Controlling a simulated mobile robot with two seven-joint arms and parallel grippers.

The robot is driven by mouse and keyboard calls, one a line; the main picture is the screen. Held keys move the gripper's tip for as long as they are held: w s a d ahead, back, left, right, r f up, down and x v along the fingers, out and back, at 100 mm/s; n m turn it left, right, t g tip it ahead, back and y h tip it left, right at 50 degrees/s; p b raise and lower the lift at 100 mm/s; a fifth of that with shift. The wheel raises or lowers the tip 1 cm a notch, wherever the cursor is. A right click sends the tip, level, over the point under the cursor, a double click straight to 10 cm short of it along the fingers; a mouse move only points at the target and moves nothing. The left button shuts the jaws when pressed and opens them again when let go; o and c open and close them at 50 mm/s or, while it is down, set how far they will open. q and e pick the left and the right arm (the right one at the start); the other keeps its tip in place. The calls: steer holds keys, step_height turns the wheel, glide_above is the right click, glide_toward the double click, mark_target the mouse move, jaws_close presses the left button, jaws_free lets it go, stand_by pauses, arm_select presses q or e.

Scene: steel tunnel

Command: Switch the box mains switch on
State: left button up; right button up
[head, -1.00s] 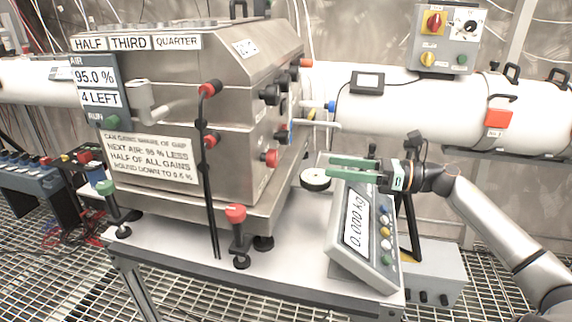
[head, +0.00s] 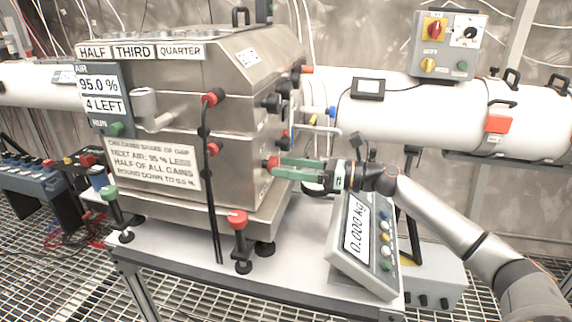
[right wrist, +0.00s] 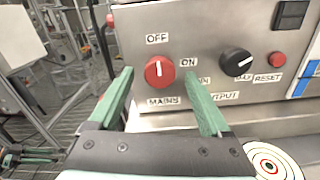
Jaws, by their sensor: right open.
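The box (head: 240,125) is a steel cabinet on a table. Its mains switch (right wrist: 159,71) is a red round knob on the side panel, labelled OFF above, ON to the right and MAINS below. Its white pointer mark stands about upright, toward OFF. The knob also shows in the head view (head: 270,164). My right gripper (right wrist: 160,76) is open, its green fingers left and right of the knob in the right wrist view. In the head view my right gripper (head: 284,167) reaches the panel from the right. What seems to be my left gripper (right wrist: 32,156) shows small at the lower left.
A black output knob (right wrist: 236,62) and a red reset button (right wrist: 278,60) sit right of the switch. A round target-like disc (right wrist: 272,166) lies below. A scale (head: 362,240) reading 0.000 kg stands on the table (head: 290,270) below my right arm.

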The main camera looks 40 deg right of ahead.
steer(key=shift+w+a, duration=0.25)
steer(key=shift+w, duration=0.05)
jaws_close()
stand_by(0.6)
